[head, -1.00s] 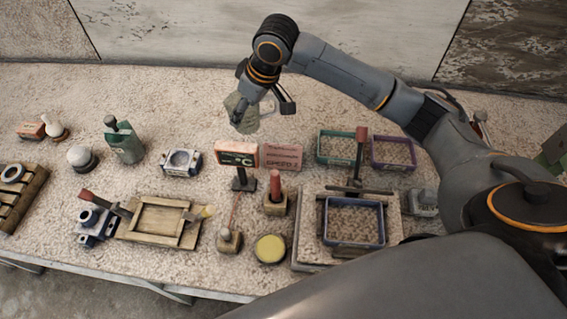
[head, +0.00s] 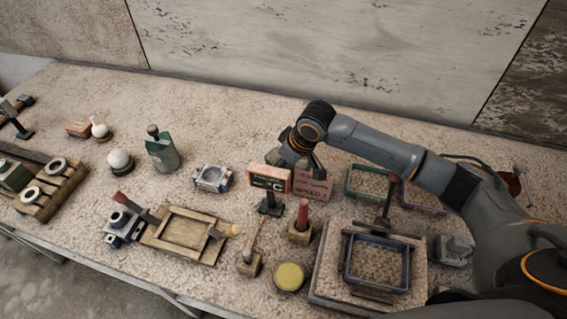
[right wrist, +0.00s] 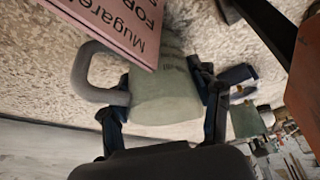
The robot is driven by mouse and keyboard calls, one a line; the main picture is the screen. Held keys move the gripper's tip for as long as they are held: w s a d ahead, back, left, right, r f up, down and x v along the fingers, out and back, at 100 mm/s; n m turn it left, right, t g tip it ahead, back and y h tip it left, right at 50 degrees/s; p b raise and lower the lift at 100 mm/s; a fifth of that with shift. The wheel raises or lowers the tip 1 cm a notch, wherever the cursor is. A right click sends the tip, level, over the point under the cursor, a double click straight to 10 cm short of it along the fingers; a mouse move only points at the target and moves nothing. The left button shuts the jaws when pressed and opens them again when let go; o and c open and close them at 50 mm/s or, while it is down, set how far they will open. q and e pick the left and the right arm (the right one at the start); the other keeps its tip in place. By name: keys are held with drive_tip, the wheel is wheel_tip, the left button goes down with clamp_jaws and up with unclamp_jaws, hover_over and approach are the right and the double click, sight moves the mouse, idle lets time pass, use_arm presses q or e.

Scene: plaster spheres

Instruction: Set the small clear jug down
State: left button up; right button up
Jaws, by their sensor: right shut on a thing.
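The small clear jug (right wrist: 165,98) looks pale green and see-through in the right wrist view, with printed marks and a thick loop handle on its left. My right gripper (right wrist: 162,110) is shut on its body, one finger on each side. In the head view my right gripper (head: 294,155) is low over the table, just behind the two small signs, and the jug is mostly hidden there. Whether its base touches the table I cannot tell. My left gripper is not in view.
A pink sign (right wrist: 115,25) is close to the jug's handle. In the head view a dark display (head: 269,179) on a stand is in front of the gripper and a green tray (head: 350,188) to its right. The table behind is clear.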

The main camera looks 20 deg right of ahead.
drive_tip(key=shift+f, duration=0.1)
drive_tip(key=o, duration=1.2)
